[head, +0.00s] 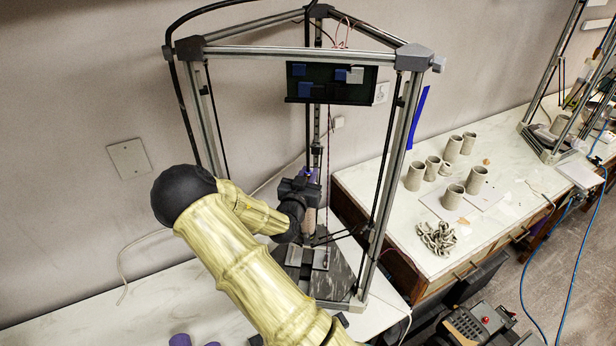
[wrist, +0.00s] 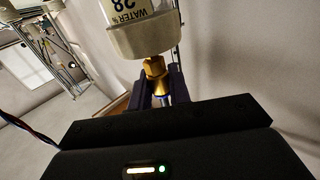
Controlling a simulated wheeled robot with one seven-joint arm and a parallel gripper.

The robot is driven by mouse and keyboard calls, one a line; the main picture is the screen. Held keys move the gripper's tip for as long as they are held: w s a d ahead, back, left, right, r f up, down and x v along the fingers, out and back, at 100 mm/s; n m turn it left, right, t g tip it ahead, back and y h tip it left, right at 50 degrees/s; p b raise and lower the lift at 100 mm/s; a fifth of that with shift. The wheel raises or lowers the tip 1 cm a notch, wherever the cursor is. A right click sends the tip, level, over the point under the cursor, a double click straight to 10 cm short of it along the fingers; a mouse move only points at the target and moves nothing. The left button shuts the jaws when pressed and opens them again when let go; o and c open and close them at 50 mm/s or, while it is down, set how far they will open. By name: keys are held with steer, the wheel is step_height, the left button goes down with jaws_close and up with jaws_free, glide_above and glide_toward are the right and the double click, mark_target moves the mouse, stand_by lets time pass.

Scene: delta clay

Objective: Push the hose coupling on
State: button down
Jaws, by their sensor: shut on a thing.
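My gripper shows in the head view (head: 300,187), inside the frame of the clay printer, and its two dark fingers show in the wrist view (wrist: 162,90). They are shut on the hose coupling, a brass-coloured fitting (wrist: 155,72) partly hidden between them. Directly beyond it in the wrist view is the beige end cap (wrist: 142,37) of a clear cylinder (wrist: 125,10) with an upside-down label reading "WATER %" and 28. The brass meets the cap in the picture; I cannot tell how far it is seated. In the head view my gripper hides the coupling.
The printer's metal posts (head: 388,165) and top bars (head: 300,53) surround my gripper closely. Several clay cups (head: 415,177) and a clay coil heap (head: 437,238) stand on the right table. Purple pieces (head: 180,340) lie at the front.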

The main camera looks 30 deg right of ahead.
steer(key=shift+f, duration=0.15)
steer(key=c, duration=1.3)
jaws_free()
steer(key=shift+c, duration=0.2)
steer(key=shift+s+a+f+b, duration=0.1)
steer(key=shift+s+a+b, duration=0.2)
steer(key=shift+s+a, duration=0.15)
steer(key=b+v, duration=0.5)
steer(key=v, duration=1.1)
